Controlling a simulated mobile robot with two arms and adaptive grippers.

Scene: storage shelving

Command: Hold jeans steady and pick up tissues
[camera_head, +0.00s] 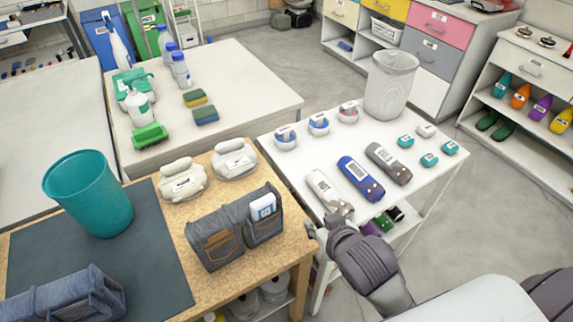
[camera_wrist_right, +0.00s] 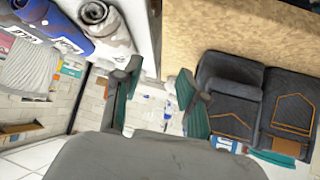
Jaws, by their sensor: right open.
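Folded dark jeans (camera_head: 215,240) sit on the wooden-topped table, with orange pocket stitching facing the front. A small white and blue pack of tissues (camera_head: 262,206) sticks out at the jeans' right part. My right gripper (camera_head: 325,219) is open and empty, right of the jeans and apart from them, near the table's right edge. My left gripper is not in view.
A teal bin (camera_head: 88,195) and a second denim bundle (camera_head: 65,298) are on the left of this table. Two white wrapped items (camera_head: 183,180) stand behind the jeans. The white table (camera_head: 290,170) at right holds rolled items, tins and a waste bin (camera_head: 390,85).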

